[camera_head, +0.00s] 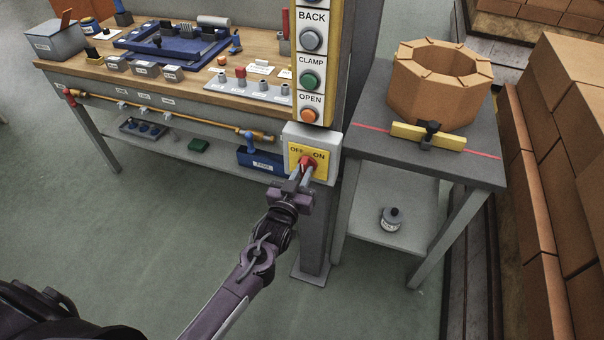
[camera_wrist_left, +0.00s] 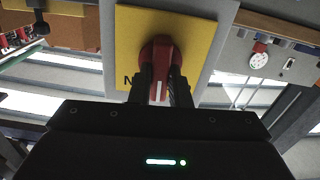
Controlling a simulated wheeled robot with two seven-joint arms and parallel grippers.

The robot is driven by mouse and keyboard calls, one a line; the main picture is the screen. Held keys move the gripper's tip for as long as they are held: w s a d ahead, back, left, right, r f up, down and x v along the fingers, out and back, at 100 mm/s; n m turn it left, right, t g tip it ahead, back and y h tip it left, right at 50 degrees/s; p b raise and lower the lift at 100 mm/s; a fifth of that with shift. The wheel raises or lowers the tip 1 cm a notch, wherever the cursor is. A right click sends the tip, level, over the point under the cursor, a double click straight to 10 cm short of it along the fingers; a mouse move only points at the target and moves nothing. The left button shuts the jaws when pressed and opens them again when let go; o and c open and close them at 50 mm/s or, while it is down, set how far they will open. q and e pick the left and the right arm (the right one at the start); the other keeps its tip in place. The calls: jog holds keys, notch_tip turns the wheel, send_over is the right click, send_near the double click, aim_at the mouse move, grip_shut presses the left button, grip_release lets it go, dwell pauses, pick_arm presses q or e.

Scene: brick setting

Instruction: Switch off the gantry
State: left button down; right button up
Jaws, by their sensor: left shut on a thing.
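The gantry's switch box (camera_head: 326,141) is a grey box with a yellow plate (camera_head: 320,165) marked OFF and ON, fixed low on the post. Its red rotary knob (camera_head: 307,161) sits in the middle of the plate. My left gripper (camera_head: 303,172) is at the plate with its fingers shut on the knob. In the left wrist view the red knob (camera_wrist_left: 158,56) stands between the two dark fingers (camera_wrist_left: 159,88), in front of the yellow plate (camera_wrist_left: 190,30). A white line shows on the knob's face. My right gripper is not in view.
Above the box is a button panel (camera_head: 311,70) with BACK, CLAMP and OPEN buttons. A workbench (camera_head: 262,50) with tools stands left, a grey table (camera_head: 480,160) with a brick ring (camera_head: 437,95) right. Brick stacks (camera_head: 565,130) line the right edge. Open floor (camera_head: 130,230) lies left.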

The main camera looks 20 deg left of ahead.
pick_arm(q)
jog(key=shift+n, duration=0.4)
jog(key=n, duration=0.3)
jog(key=shift+n, duration=0.3)
jog(key=shift+a+f+n+p, duration=0.1)
jog(key=shift+n+p, duration=0.4)
jog(key=shift+n, duration=1.4)
jog(key=c, duration=1.4)
grip_release()
jog(key=shift+o, duration=0.2)
jog(key=s+b, duration=0.1)
jog(key=s, duration=0.6)
jog(key=shift+s, duration=0.4)
